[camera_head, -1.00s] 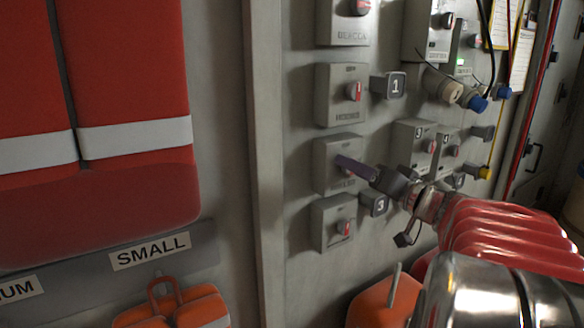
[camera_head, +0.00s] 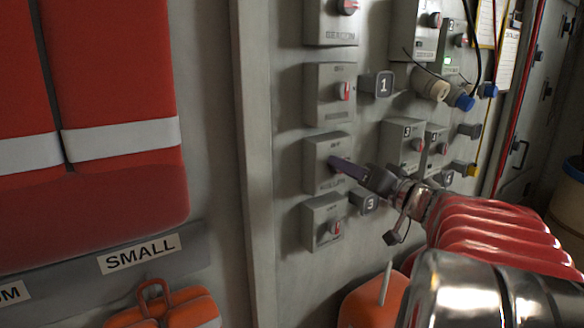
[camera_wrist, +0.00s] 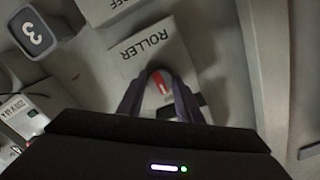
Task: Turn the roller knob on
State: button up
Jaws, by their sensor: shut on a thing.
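The roller switch box (camera_head: 322,178) is a grey box on the wall, third down in a column of similar boxes. In the wrist view its plate (camera_wrist: 143,48) reads ROLLER, upside down. The roller knob (camera_wrist: 160,84), with a red-orange face, sits between the two purple fingers of my gripper (camera_wrist: 160,80). My gripper (camera_head: 338,166) reaches the box from the right and is shut on the knob. In the head view the fingers hide the knob.
Another switch box (camera_head: 329,94) is above and one (camera_head: 323,222) is below. Number blocks 1 (camera_head: 377,85) and 3 (camera_head: 364,202) stick out beside the column. More boxes (camera_head: 403,147) and blue plugs (camera_head: 461,99) are to the right. Orange gear (camera_head: 375,300) lies below my arm.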

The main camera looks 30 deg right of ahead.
jog(key=shift+m, duration=0.3)
jog(key=shift+d+f+m, duration=0.1)
jog(key=shift+f+m, duration=0.05)
jog(key=shift+m, duration=4.2)
jog(key=shift+f+m, duration=0.15)
jog(key=shift+m, duration=4.2)
jog(key=o, duration=1)
jog(key=shift+r, duration=0.1)
jog(key=shift+o, duration=0.2)
jog(key=shift+s+r, duration=0.1)
jog(key=shift+s, duration=0.05)
